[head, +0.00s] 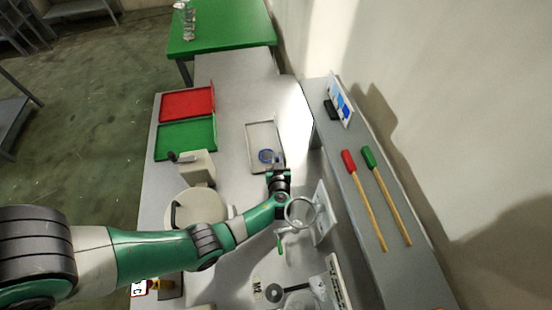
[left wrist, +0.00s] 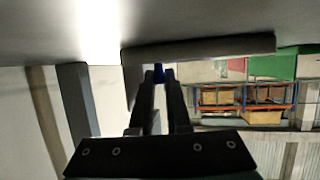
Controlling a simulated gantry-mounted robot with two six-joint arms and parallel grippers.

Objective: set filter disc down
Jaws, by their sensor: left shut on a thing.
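The filter disc (head: 266,156), a small round piece with a blue rim, is at the near end of the shallow grey tray (head: 251,130). My left gripper (head: 276,162) reaches in over that end of the tray and is shut on the disc. In the left wrist view a bit of blue (left wrist: 159,72) shows between the fingertips, close to the tray's edge (left wrist: 200,49). Whether the disc touches the tray floor cannot be told. My right gripper is not in view.
A red tray (head: 187,104) and a green tray (head: 186,139) lie to the left. A beige device (head: 197,168) stands near my arm. A metal ring (head: 300,212) is just right of my wrist. A raised shelf (head: 346,190) with two long-handled tools runs along the right.

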